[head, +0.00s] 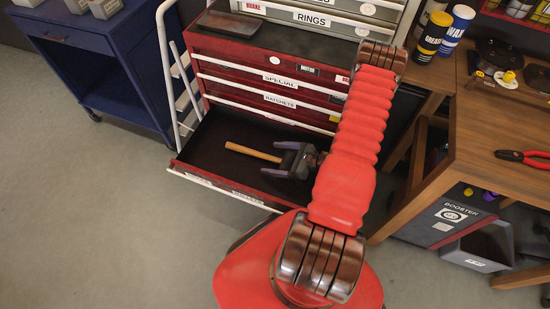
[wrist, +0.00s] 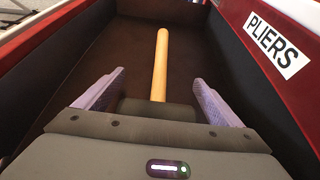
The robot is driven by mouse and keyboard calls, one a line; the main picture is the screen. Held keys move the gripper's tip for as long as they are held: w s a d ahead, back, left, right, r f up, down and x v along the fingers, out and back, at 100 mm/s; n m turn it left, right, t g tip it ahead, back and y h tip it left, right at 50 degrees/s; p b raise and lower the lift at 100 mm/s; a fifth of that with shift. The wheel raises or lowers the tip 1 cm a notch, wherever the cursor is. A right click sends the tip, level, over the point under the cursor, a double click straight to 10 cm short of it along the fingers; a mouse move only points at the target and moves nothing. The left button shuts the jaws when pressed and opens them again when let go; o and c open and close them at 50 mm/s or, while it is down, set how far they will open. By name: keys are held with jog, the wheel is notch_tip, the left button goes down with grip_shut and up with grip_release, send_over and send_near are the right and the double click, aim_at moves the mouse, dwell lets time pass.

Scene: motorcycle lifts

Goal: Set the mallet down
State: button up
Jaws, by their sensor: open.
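The mallet lies in the open bottom drawer (head: 190,150) of the red tool chest, its wooden handle (head: 252,152) pointing left in the head view. In the wrist view, the handle (wrist: 161,62) points away from my gripper over the dark drawer floor. The dark mallet head (wrist: 150,108) is partly hidden behind my gripper's body. My gripper (head: 284,160) is low in the drawer at the head end of the mallet. In the wrist view, its two purple-padded fingers (wrist: 158,98) are apart on either side of the head. I cannot tell whether either finger touches it.
The drawer walls stand close around my gripper, with a PLIERS label (wrist: 277,45) on the right. Shut drawers (head: 280,90) rise above. A white ladder-like frame (head: 182,85) stands left, a wooden bench (head: 495,150) right. Drawer floor beyond the handle is clear.

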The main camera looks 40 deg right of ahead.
jog(key=shift+s+r, duration=0.1)
jog(key=shift+r, duration=0.05)
jog(key=v, duration=1.2)
dwell(0.8)
